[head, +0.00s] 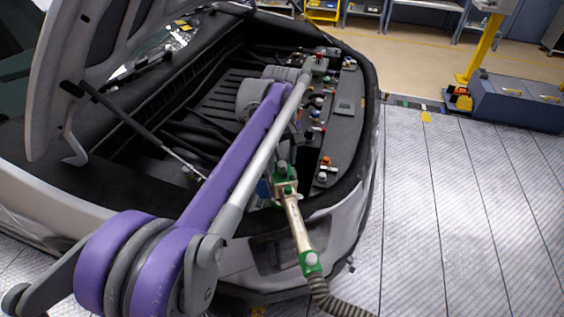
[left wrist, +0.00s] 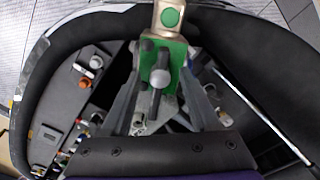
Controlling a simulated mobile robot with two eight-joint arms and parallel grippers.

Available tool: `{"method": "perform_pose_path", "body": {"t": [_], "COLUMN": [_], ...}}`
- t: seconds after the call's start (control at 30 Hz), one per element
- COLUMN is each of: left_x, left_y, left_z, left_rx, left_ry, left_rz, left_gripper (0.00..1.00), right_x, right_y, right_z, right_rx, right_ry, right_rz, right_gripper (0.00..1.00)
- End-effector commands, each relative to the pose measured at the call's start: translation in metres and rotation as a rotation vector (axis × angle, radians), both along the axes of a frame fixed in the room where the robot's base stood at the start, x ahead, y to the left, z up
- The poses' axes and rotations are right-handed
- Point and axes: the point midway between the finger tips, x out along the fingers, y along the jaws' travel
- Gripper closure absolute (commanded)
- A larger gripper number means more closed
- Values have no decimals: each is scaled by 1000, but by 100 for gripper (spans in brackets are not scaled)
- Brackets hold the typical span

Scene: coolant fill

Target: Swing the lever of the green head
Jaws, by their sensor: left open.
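The green head (head: 284,187) sits on a beige and green filling handle at the front edge of the open car bay, with a ribbed hose at its lower end. In the left wrist view the green head (left wrist: 176,50) shows close up, with its dark lever (left wrist: 157,80) running along the picture's vertical. My left gripper (left wrist: 162,68) is open, one finger on each side of the lever. Whether either finger touches the lever I cannot tell. In the head view my purple and grey left arm hides most of this gripper. My right gripper is not in view.
The raised hood (head: 85,60) and its strut (head: 140,128) stand on the left. A dark panel (head: 347,108) with several coloured caps and fittings lies along the bay's right side. The floor to the right of the car is clear up to a blue-grey cabinet (head: 515,100).

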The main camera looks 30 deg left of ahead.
Motion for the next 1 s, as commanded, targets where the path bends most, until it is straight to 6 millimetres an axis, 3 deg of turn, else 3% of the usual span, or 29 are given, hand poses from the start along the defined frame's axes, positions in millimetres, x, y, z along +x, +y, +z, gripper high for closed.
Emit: {"method": "perform_pose_path", "body": {"t": [0.37, 0.7, 1.0], "left_x": [0, 0, 0], "left_y": [0, 0, 0], "left_z": [-7, -7, -7], "left_rx": [0, 0, 0], "left_ry": [0, 0, 0], "left_rz": [0, 0, 0], "left_gripper": [38, 98, 100], "right_x": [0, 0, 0], "right_y": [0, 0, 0], "right_z": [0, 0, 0], "right_rx": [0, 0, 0], "right_ry": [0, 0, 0], "right_rz": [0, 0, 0], "right_gripper": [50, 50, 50]}}
